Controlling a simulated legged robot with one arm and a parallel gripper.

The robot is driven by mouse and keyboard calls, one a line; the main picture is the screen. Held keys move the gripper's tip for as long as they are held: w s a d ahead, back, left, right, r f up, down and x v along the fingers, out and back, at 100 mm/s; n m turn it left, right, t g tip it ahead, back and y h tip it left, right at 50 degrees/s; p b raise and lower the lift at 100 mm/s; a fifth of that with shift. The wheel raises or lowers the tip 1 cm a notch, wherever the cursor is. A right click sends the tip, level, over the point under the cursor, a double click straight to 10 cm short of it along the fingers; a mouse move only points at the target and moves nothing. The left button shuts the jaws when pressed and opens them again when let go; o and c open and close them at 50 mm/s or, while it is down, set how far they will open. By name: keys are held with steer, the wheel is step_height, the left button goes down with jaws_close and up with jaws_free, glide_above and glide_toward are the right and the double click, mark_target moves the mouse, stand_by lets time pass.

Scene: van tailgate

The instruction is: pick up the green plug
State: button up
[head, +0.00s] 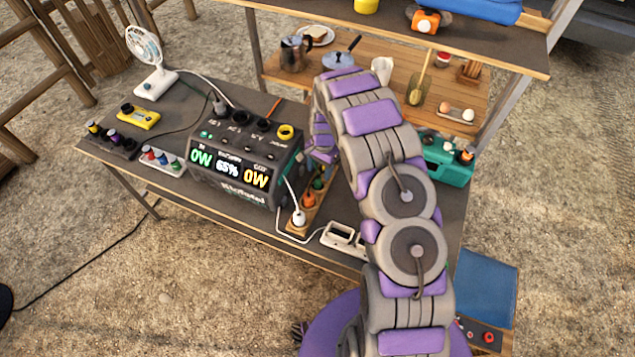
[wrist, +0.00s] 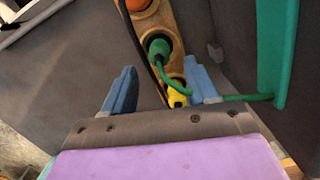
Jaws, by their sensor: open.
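The green plug (wrist: 158,48) sits in a socket of a wooden power strip (wrist: 160,14) in the wrist view, with a green cord running from it to the right. In the head view the green plug (head: 318,184) shows small beside my arm, on the strip right of the power station. My gripper (wrist: 163,82) is open, its two blue fingers apart. In the picture the plug lies beyond the fingertips, between their lines. Nothing is held. In the head view my arm hides most of the gripper.
An orange plug (head: 309,200) and a white plug (head: 299,217) are on the same strip. A yellow plug (wrist: 177,97) sits close to the green one. The power station (head: 243,160) stands left; a teal box (head: 446,158) stands right. A black cable passes beside the strip.

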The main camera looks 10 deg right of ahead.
mark_target(318, 177)
steer(key=f, duration=0.3)
steer(key=a+f, duration=0.1)
steer(key=shift+s+f+b, duration=0.3)
steer(key=shift+s+b, duration=0.05)
steer(key=shift+b, duration=0.05)
steer(key=shift+r, duration=0.1)
steer(key=shift+c, duration=0.2)
steer(key=c, duration=1)
